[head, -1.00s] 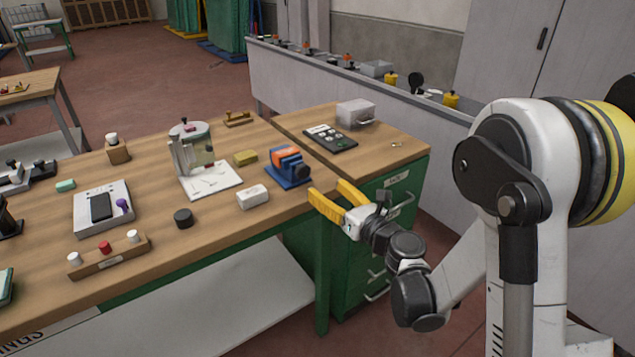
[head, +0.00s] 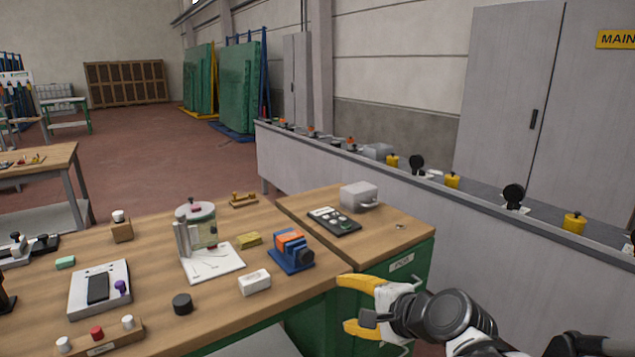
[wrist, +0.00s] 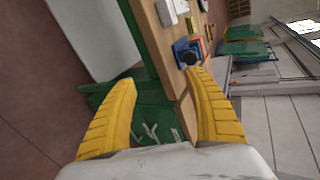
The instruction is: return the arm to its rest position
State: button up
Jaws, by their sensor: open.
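My gripper (head: 362,305) has yellow fingers and is open and empty. In the head view it is at the lower right, in front of the green drawer cabinet (head: 413,269), off the bench's front edge. In the wrist view my gripper (wrist: 165,112) shows its two fingers spread wide, with nothing between them but the green cabinet side and the bench edge behind. My arm runs from the gripper to the lower right corner of the head view, where it is partly cut off.
The wooden bench (head: 215,305) holds a blue and orange vise (head: 291,251), a white block (head: 255,282), a black puck (head: 182,304) and a glass fixture (head: 200,230). A grey box (head: 359,196) and a dark panel (head: 333,221) sit on the cabinet. A long grey counter (head: 400,193) stands behind.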

jog(key=s+d+f+n+g+h, duration=0.1)
jog(key=s+d+n+h, duration=0.2)
jog(key=s+d+n, duration=0.3)
jog(key=s+d+f+n+g+h, duration=0.1)
jog(key=s+d+n+g+h, duration=0.1)
jog(key=s+d+n, duration=0.4)
jog(key=s+n+h, duration=0.1)
jog(key=s, duration=0.4)
jog(key=shift+d+f+h, duration=0.2)
jog(key=shift+d+h, duration=0.1)
jog(key=shift+h, duration=0.1)
